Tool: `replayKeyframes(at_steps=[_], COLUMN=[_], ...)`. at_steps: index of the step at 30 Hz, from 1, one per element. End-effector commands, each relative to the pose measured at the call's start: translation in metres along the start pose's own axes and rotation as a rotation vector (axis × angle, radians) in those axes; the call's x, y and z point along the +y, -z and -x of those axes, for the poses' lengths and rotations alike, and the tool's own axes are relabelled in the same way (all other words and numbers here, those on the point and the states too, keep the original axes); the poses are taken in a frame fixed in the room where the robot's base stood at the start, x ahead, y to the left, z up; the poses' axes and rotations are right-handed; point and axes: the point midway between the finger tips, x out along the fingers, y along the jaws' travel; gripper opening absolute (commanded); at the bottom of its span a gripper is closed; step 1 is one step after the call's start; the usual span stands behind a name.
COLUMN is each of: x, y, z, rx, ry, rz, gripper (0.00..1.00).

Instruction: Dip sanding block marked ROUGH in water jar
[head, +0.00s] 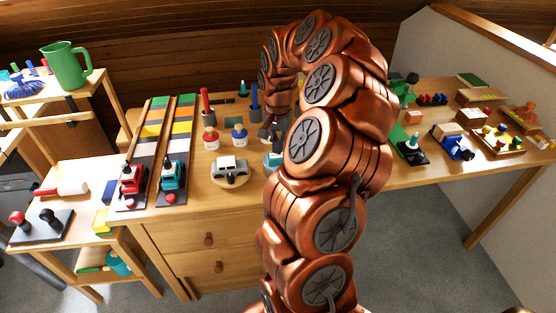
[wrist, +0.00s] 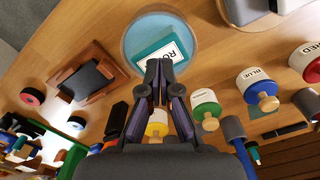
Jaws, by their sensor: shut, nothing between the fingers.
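The teal sanding block (wrist: 158,46), with a white label reading "RO" before my fingers hide the rest, lies within the round pale blue water jar (wrist: 133,42) in the wrist view. It is tilted in the picture; how deep it sits, I cannot tell. My gripper (wrist: 159,66) is shut and empty, its fingertips overlapping the near edge of the block in the picture. Whether they touch it is unclear. In the head view, a teal patch (head: 272,160) shows beside my arm, which hides most of this spot.
Jars labelled BLUE (wrist: 256,86) and RED (wrist: 309,62) stand to the right in the wrist view, with a green-topped jar (wrist: 205,106) nearer. A wooden holder with a dark block (wrist: 86,77) lies left. A sander-like item (head: 230,169) stands on the bench left of my arm.

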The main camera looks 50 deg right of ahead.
Motion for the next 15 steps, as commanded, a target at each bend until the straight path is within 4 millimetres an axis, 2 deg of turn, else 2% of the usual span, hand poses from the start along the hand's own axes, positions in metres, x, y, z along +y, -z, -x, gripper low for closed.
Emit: replayKeyframes(at_steps=[15], x=[0.0000], y=[0.0000], z=[-0.0090], rx=[0.000], ry=[0.000], rz=[0.000], gripper=[0.00])
